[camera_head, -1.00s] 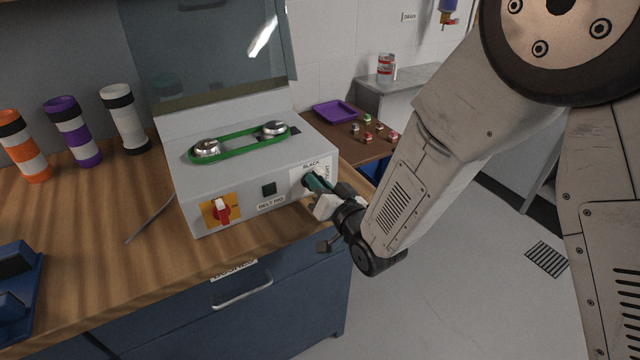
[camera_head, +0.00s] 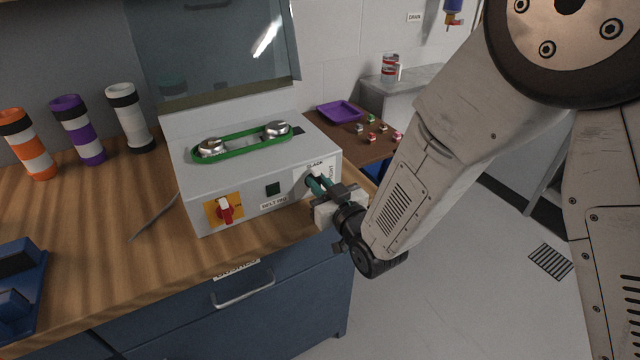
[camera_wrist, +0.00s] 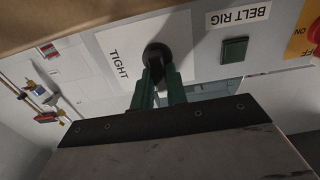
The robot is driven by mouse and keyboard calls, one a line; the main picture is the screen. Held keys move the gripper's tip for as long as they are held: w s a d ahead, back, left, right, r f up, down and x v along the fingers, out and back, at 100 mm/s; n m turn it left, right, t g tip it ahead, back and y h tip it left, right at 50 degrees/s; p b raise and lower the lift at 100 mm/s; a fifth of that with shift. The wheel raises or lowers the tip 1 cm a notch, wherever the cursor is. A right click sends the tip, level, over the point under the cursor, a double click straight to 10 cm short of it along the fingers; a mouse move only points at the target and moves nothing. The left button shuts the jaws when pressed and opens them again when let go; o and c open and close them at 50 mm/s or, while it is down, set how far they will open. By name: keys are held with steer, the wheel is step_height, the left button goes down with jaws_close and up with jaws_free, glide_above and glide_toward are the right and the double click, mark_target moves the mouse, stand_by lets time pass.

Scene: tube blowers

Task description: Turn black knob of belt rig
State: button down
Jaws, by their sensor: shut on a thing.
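The belt rig (camera_head: 246,185) is a grey box on the wooden bench, with a green belt (camera_head: 240,143) around two silver pulleys on top. Its black knob (camera_wrist: 156,54) is on the front panel, on a white label with "TIGHT" readable in the wrist view. My gripper (camera_head: 318,184) is at the right end of the front panel. Its green fingers (camera_wrist: 160,82) are shut on the knob in the wrist view. In the head view the gripper mostly hides the knob.
A red switch on a yellow plate (camera_head: 224,209) and a dark green square button (camera_head: 273,189) share the front panel. Orange, purple and white banded tubes (camera_head: 78,130) stand at left. A purple tray (camera_head: 339,112) and small parts lie on the brown table behind.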

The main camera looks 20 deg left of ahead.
steer(key=c, duration=1.4)
jaws_free()
steer(key=v, duration=0.7)
steer(key=shift+s+d, duration=0.25)
steer(key=shift+d, duration=0.05)
